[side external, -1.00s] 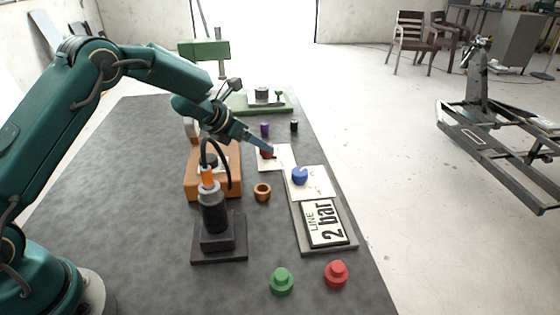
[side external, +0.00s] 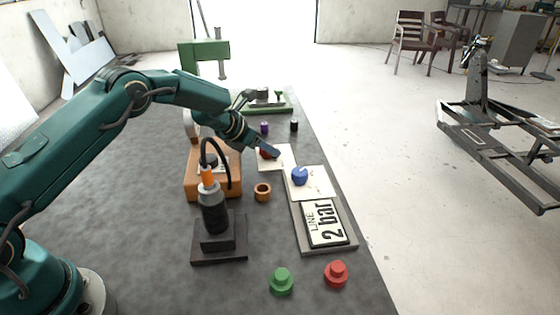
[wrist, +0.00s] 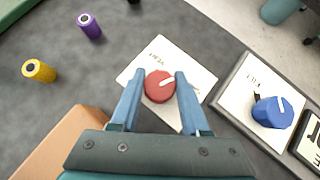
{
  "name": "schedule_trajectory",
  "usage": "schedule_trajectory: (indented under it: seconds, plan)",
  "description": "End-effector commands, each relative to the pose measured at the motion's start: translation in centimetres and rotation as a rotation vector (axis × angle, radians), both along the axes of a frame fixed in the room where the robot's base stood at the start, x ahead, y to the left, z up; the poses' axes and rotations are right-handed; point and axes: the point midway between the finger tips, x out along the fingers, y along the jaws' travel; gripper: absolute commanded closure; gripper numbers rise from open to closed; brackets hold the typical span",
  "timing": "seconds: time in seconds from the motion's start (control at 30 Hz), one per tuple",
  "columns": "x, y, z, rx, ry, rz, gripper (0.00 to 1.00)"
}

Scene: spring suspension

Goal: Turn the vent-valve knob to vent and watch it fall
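The red vent knob (wrist: 160,86) sits on a white card with upside-down lettering that seems to read VENT. Its white pointer line aims up and right in the wrist view. It also shows in the side view (side external: 269,154), partly hidden by my gripper (side external: 276,151). In the wrist view, the two blue fingers of my gripper (wrist: 158,74) stand apart on either side of the knob, very close to its edges. Firm contact is not clear. The blue knob (wrist: 273,112) sits on the FILL card to the right. A LINE 2 bar sign (side external: 326,222) lies in front of it.
A black cylinder unit (side external: 213,213) with a hose stands beside an orange-brown block (side external: 199,185). Purple (wrist: 89,26) and yellow (wrist: 38,70) cylinders stand left of the card.

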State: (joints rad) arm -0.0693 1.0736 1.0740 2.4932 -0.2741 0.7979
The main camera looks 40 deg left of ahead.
Motion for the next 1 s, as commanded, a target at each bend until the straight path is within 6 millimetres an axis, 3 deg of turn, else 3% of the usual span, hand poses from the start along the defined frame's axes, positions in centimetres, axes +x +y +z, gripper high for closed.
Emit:
schedule_trajectory:
  seconds: [0.03, 0.07, 0.1, 1.0]
  plan:
    - [-0.01, -0.01, 0.01, 0.000, 0.000, 0.000, 0.85]
    - [-0.01, -0.01, 0.01, 0.000, 0.000, 0.000, 0.96]
    - [-0.01, -0.01, 0.01, 0.000, 0.000, 0.000, 1.00]
    - [-0.21, 0.34, -0.25, -0.004, 0.007, 0.134, 1.00]
